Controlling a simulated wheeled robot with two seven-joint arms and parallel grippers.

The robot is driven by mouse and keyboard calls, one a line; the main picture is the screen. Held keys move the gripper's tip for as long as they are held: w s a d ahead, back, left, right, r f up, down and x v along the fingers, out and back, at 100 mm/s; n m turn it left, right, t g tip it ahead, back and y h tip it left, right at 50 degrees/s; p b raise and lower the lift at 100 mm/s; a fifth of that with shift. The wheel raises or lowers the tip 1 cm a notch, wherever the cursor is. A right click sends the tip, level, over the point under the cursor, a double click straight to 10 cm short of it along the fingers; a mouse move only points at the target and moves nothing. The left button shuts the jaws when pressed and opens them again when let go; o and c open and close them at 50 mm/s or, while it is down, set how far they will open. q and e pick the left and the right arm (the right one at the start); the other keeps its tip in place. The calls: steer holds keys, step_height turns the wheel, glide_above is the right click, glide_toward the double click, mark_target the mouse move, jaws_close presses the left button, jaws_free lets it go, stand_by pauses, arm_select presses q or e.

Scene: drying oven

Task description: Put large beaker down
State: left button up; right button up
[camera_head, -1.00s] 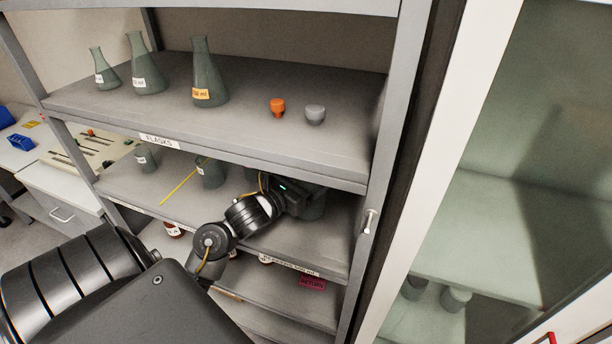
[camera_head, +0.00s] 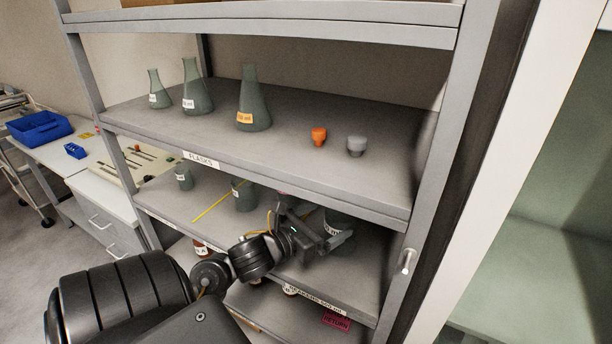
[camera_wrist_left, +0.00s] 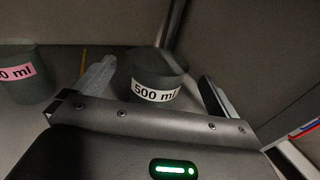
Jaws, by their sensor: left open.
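The large beaker (camera_wrist_left: 157,72), grey-green with a white "500 ml" label, stands upright on the beaker shelf in the left wrist view. In the head view the beaker (camera_head: 338,221) is partly hidden behind my left gripper and the shelf above. My left gripper (camera_head: 335,238) is at the right part of that shelf. In the left wrist view my left gripper (camera_wrist_left: 157,92) is open, with one finger on each side of the beaker and gaps visible between. My right gripper is not in view.
A beaker with a pink label (camera_wrist_left: 25,75) stands left of the large one. Smaller beakers (camera_head: 244,196) and a yellow stick (camera_head: 211,207) are on the same shelf. The flask shelf (camera_head: 290,160) is close above my gripper. A rack post (camera_head: 440,150) stands at the right.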

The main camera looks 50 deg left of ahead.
arm_select(q)
steer(key=shift+s+a+f, duration=0.1)
steer(key=shift+s, duration=1.05)
steer(key=shift+s+d+f+m+g+h+p, duration=0.1)
steer(key=shift+s+d+m+g+h+p, duration=0.15)
steer(key=shift+d, duration=0.25)
steer(key=shift+s+d+f+m+g+h+p, duration=0.1)
steer(key=shift+s+d+m+h, duration=0.15)
steer(key=shift+s+d+m, duration=0.15)
steer(key=shift+s+a+n+p, duration=0.2)
steer(key=shift+s+p, duration=0.2)
steer(key=shift+s, duration=0.2)
steer(key=shift+s+a+n+p, duration=0.15)
steer(key=shift+s+p, duration=0.2)
steer(key=shift+s, duration=0.25)
steer(key=shift+a, duration=0.15)
steer(key=shift+w, duration=0.15)
